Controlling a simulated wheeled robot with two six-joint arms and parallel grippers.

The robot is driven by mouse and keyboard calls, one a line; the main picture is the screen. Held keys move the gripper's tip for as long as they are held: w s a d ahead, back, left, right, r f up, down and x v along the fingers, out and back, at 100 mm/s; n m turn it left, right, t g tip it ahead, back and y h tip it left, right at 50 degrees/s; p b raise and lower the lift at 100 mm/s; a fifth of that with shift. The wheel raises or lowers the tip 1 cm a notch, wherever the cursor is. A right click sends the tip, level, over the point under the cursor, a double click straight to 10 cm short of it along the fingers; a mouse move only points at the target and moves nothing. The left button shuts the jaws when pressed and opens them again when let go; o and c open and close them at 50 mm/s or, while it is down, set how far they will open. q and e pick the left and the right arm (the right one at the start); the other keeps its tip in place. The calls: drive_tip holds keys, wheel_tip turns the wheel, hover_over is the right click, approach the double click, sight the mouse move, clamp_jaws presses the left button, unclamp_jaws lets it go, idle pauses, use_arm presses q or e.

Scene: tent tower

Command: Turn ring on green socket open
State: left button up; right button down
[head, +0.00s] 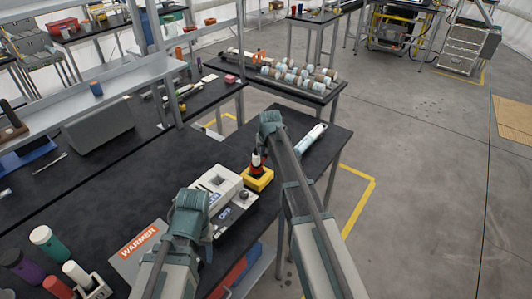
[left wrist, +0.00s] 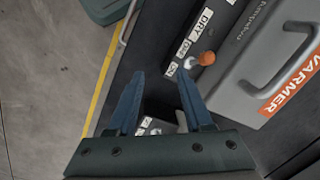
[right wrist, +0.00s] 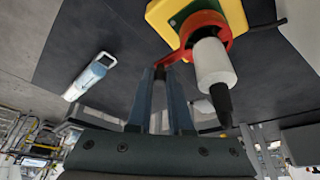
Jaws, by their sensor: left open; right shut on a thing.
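A yellow block (head: 258,180) stands on the dark bench; in the right wrist view it (right wrist: 163,12) has a green part (right wrist: 205,7). A red ring (right wrist: 203,22) with a side lever (right wrist: 178,57) lies around the base of a white plug body (right wrist: 213,62) with a black end (right wrist: 221,100). My right gripper (right wrist: 162,78) is shut with its tips at the end of that lever. In the head view this gripper (head: 264,140) is just behind the plug. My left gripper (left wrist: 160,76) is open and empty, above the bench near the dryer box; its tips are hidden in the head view.
A white-grey device (head: 215,187) stands left of the yellow block. A grey WARMER box (head: 140,250) and several bottles are at the front left. A white-blue tube-like device (head: 311,138) lies behind my right arm. Open floor lies to the right.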

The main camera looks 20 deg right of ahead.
drive_tip(key=shift+s, duration=0.1)
drive_tip(key=m, duration=0.1)
drive_tip(key=s+m+h, duration=0.1)
drive_tip(key=m, duration=0.1)
drive_tip(key=s+m+g, duration=0.1)
drive_tip(key=m, duration=0.1)
drive_tip(key=shift+s+d+h, duration=0.2)
drive_tip(key=shift+d+h, duration=0.2)
drive_tip(key=s+m, duration=0.1)
drive_tip(key=m, duration=0.1)
drive_tip(key=m+g+h, duration=0.1)
drive_tip(key=m, duration=0.1)
drive_tip(key=s+m, duration=0.1)
drive_tip(key=shift+s+a+m+h, duration=0.15)
drive_tip(key=shift+s+m+h, duration=0.15)
drive_tip(key=shift+m, duration=0.1)
drive_tip(key=shift+s+a+m+g, duration=0.35)
drive_tip(key=shift+s+m+g, duration=0.15)
drive_tip(key=shift+m, duration=0.7)
drive_tip(key=shift+s+a+m+g, duration=0.45)
drive_tip(key=shift+m+g, duration=0.1)
drive_tip(key=shift+m, duration=0.65)
drive_tip(key=shift+s+a+m+g, duration=0.3)
drive_tip(key=shift+s+m+g, duration=0.2)
drive_tip(key=shift+m, duration=0.7)
drive_tip(key=c, duration=0.8)
unclamp_jaws()
drive_tip(key=shift+c, duration=0.2)
